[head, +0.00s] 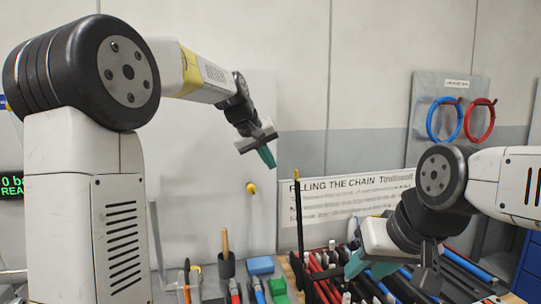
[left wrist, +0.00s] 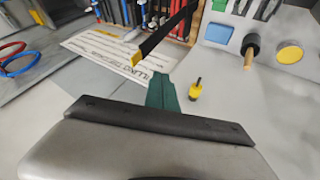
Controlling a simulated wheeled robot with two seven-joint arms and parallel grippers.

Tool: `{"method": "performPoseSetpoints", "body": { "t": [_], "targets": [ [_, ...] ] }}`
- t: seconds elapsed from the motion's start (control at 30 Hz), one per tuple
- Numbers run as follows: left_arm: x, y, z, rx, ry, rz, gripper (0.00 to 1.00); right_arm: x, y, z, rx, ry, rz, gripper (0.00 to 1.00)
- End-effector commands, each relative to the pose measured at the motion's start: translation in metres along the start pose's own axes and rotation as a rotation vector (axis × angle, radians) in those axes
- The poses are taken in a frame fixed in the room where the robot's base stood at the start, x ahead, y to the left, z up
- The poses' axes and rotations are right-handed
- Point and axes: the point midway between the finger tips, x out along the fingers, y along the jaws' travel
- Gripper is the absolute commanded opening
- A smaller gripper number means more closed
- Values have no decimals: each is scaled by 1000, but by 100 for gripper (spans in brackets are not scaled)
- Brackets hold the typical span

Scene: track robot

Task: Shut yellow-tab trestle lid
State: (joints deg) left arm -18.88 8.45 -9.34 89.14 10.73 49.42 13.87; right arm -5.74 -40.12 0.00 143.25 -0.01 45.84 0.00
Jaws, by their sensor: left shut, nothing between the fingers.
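A narrow black lid (head: 299,225) stands open and upright above the trestle, seen almost edge-on in the head view, with a small yellow tab (head: 296,173) at its top. In the left wrist view the lid (left wrist: 168,34) slants, its yellow tab (left wrist: 137,59) beyond my fingertips. My left gripper (head: 267,156) is shut and empty, up and left of the tab, apart from it. Its teal fingers also show in the left wrist view (left wrist: 163,92). My right gripper (head: 368,264) is low over the tools right of the lid; its jaw opening is unclear.
A yellow knob (head: 251,188) sticks out left of the lid. Coloured tools crowd the right. Blue and red rings (head: 478,120) hang on a panel.

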Motion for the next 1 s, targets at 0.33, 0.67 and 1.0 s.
{"method": "performPoseSetpoints", "body": {
  "t": [0.33, 0.67, 1.0],
  "targets": [
    [58, 18, 0, 3, -1, 2, 0, 0, 0, 0, 0, 0, 0, 36],
    [66, 36, -1, 1, 0, 0, 0, 0, 0, 0, 0, 0, 0, 36],
    [65, 36, -2, 1, -1, -3, 0, 0, 0, 0, 0, 0, 0, 36]
  ]
}}
